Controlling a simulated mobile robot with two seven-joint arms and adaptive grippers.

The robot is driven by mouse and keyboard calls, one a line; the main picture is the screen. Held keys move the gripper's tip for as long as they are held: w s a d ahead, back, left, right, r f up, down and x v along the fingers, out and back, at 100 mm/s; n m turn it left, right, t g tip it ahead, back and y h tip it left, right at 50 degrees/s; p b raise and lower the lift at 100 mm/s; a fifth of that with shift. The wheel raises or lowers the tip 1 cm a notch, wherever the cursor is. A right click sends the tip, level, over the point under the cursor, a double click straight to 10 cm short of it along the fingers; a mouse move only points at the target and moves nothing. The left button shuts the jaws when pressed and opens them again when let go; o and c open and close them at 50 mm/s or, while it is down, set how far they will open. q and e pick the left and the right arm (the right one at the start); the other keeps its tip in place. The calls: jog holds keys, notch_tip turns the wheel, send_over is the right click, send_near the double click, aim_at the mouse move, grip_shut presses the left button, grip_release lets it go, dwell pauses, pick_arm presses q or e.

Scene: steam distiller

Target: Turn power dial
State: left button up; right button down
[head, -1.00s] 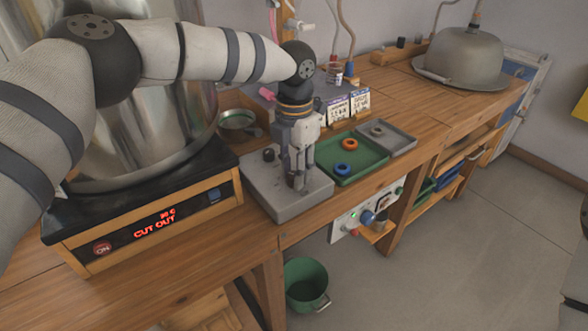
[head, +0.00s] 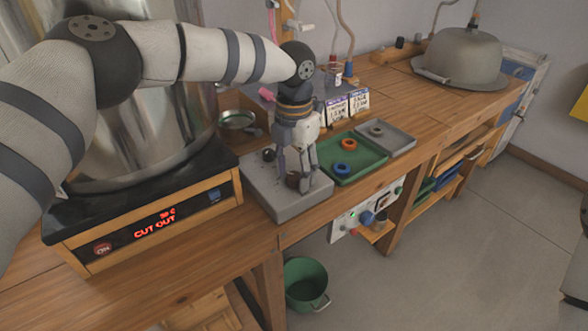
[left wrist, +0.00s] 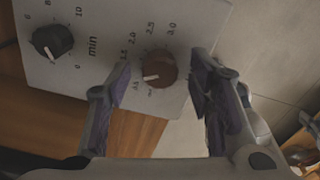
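The brown power dial (left wrist: 160,69) sits on a light grey control panel (left wrist: 120,20). Its white mark points to the left, near the low end of a scale running up to 3.0. In the head view the same dial (head: 292,180) shows low on the panel, partly behind my fingers. My left gripper (head: 294,176) comes down from above. In the left wrist view its two fingers (left wrist: 160,82) are apart, one on each side of the dial, with visible gaps. I cannot tell how deep the fingertips reach. My right gripper is not in view.
A black dial (left wrist: 51,42) marked "min" stands beside the power dial. A green tray (head: 368,169) with an orange and a blue ring lies right of the panel. A heater base (head: 130,250) reading "CUT OUT" stands to the left. A green bucket (head: 306,284) is below.

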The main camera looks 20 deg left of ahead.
aim_at(294, 175)
pick_arm(q)
jog(key=shift+r, duration=0.1)
notch_tip(294, 175, up, 12)
dwell(0.5)
